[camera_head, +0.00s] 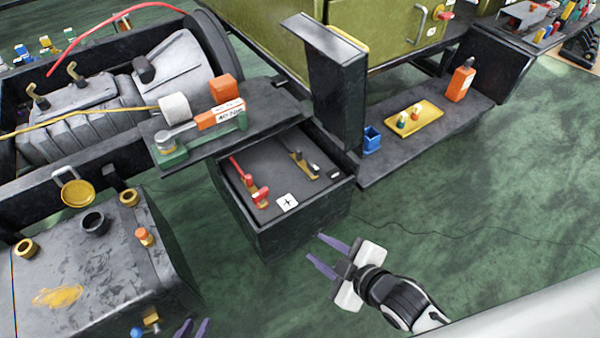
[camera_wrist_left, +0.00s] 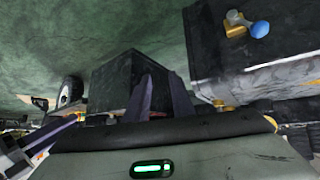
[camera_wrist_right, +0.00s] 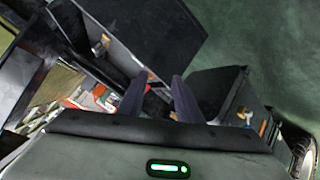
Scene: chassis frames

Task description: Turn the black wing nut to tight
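The black wing nut (camera_head: 313,167) sits on a brass clamp (camera_head: 300,158) on the right part of the dark battery box's top (camera_head: 262,190). A red wing nut (camera_head: 261,194) with a red-handled clamp stands on the left part, beside a plus label. My right gripper (camera_head: 328,255) is open and empty over the green floor, in front and to the right of the box, apart from both nuts. Its spread fingers also show in the right wrist view (camera_wrist_right: 160,98). My left gripper (camera_head: 193,328) is open and empty at the bottom edge; the left wrist view (camera_wrist_left: 163,92) shows its fingers apart.
A grey tank (camera_head: 95,262) with brass fittings stands at the lower left. A shelf (camera_head: 270,112) with a green wrench-like tool overhangs the box's rear. A dark upright post (camera_head: 335,95) rises behind it. The floor (camera_head: 430,240) at right is clear.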

